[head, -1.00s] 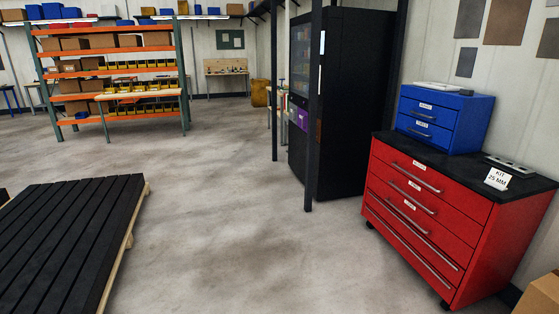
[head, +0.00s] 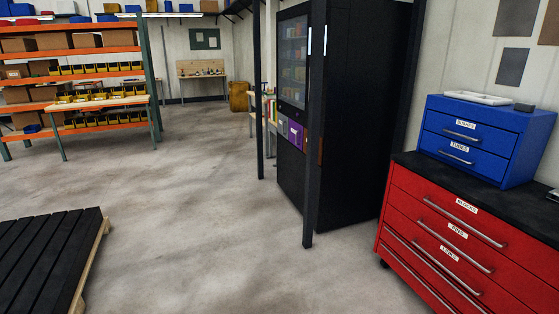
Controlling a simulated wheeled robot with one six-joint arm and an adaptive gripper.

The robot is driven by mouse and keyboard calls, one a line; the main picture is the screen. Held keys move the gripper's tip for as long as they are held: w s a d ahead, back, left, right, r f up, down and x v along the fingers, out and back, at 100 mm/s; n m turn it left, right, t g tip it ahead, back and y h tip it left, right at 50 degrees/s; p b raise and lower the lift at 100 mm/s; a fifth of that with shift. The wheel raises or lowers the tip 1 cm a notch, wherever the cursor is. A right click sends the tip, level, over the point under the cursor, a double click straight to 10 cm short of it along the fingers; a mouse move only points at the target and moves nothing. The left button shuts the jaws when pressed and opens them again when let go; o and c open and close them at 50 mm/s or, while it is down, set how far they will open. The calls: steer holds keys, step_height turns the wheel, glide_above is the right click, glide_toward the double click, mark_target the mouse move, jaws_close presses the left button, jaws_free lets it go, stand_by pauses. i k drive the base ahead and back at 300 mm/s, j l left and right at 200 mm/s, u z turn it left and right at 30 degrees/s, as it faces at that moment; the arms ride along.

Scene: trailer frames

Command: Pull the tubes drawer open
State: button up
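The tubes drawer (head: 470,159) is the lower drawer of a small blue two-drawer chest (head: 538,140) at the right. Its label reads TUBES and it has a silver bar handle (head: 455,159). It looks shut. The upper drawer (head: 480,132) has its own label, hard to read, and also looks shut. The chest stands on the black top of a red drawer cabinet (head: 450,230). My gripper is not in view.
The red cabinet has several shut drawers with bar handles. A tall black vending cabinet (head: 360,110) and a dark post (head: 310,150) stand left of it. A black slatted pallet (head: 45,260) lies at lower left. The grey floor (head: 200,200) between is clear.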

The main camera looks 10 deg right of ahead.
mark_target(487, 163)
steer(key=i+l+z, duration=0.15)
steer(key=i+z, duration=0.25)
steer(key=i, duration=0.55)
steer(key=i+j+z, duration=0.2)
steer(key=i+z, duration=0.15)
steer(key=i, duration=0.65)
